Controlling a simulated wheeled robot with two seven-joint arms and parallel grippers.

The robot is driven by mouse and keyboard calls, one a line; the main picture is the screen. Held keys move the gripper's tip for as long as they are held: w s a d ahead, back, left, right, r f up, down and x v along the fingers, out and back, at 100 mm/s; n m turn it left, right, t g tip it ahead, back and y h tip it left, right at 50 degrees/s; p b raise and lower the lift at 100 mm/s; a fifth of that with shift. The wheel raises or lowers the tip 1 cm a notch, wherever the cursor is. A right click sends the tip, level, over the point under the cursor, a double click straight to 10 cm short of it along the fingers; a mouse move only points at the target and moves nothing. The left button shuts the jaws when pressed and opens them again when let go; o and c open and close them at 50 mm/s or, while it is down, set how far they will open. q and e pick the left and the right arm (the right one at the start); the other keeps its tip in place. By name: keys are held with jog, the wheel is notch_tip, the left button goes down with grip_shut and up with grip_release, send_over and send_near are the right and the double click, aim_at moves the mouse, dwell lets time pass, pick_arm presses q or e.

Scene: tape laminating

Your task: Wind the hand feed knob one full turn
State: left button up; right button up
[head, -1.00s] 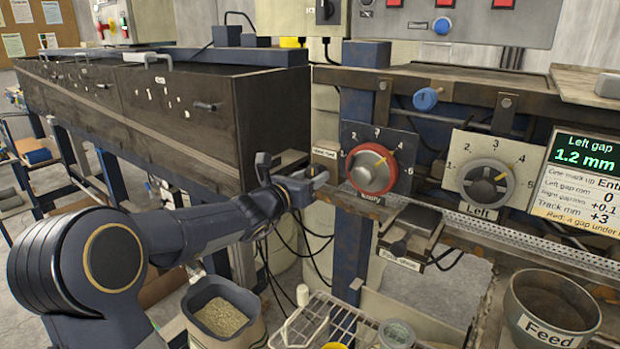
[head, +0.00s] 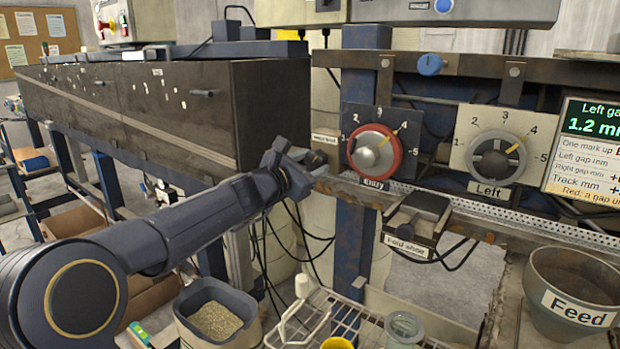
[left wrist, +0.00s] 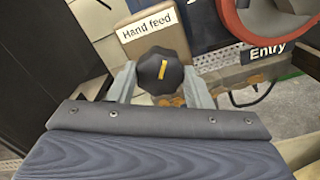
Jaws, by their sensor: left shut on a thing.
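The hand feed knob (left wrist: 161,68) is a dark lobed knob with a yellow mark, in front of a tan box labelled "Hand feed" (left wrist: 148,27). My left gripper (left wrist: 160,84) is shut on it, one grey finger on each side. The yellow mark stands near upright, slightly tilted, in the left wrist view. In the head view my left gripper (head: 308,168) is at the box (head: 325,146), left of the red entry dial, and the knob is hidden or too small to make out. My right gripper is not in view.
The red Entry dial (head: 374,150) and grey Left dial (head: 495,157) are to the right. A foot-shoe-like labelled block (head: 417,218) sits below them. A wire rack (head: 345,318), a grain container (head: 213,318) and a Feed pot (head: 575,290) stand lower down. A long dark tank (head: 270,110) is at left.

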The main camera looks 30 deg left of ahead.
pick_arm(q)
jog(key=m+b, duration=0.1)
jog(key=m, duration=0.1)
jog(key=m+b, duration=0.2)
jog(key=shift+f+m, duration=0.2)
jog(key=shift+m, duration=0.2)
jog(key=m+b, duration=0.3)
jog(key=m, duration=0.1)
jog(key=m+b, duration=0.3)
jog(key=m, duration=0.2)
jog(key=shift+m, duration=0.4)
jog(key=shift+m+b, duration=1.4)
jog(key=shift+m, duration=0.9)
jog(key=o, duration=1)
jog(key=shift+r, duration=0.1)
jog(key=shift+s, duration=0.1)
